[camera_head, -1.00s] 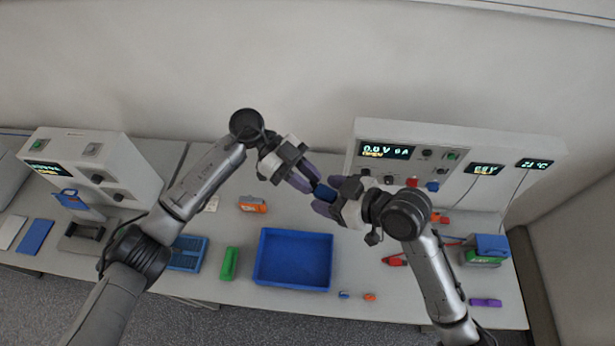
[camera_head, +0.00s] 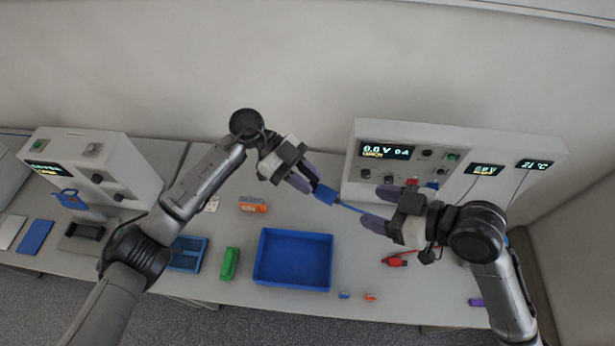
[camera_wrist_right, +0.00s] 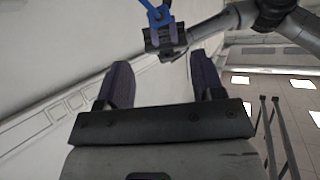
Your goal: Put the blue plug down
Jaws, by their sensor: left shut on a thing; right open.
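The blue plug (camera_head: 326,194) is held in the air by my left gripper (camera_head: 312,187), which is shut on it, above the table behind the blue tray. A blue cable (camera_head: 349,207) runs from the plug to the right, toward my right gripper. My right gripper (camera_head: 378,205) is open and apart from the plug, to its right. In the right wrist view, my right gripper's purple fingers (camera_wrist_right: 158,82) are spread with nothing between them. The blue plug (camera_wrist_right: 158,16) shows there at the top, in my left gripper (camera_wrist_right: 165,38).
An empty blue tray (camera_head: 293,287) lies on the table below. The power supply (camera_head: 365,180) with its display stands behind my right gripper. A red plug (camera_head: 395,261), a green block (camera_head: 230,263) and an orange-white box (camera_head: 253,204) lie around. Table beside the tray is partly clear.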

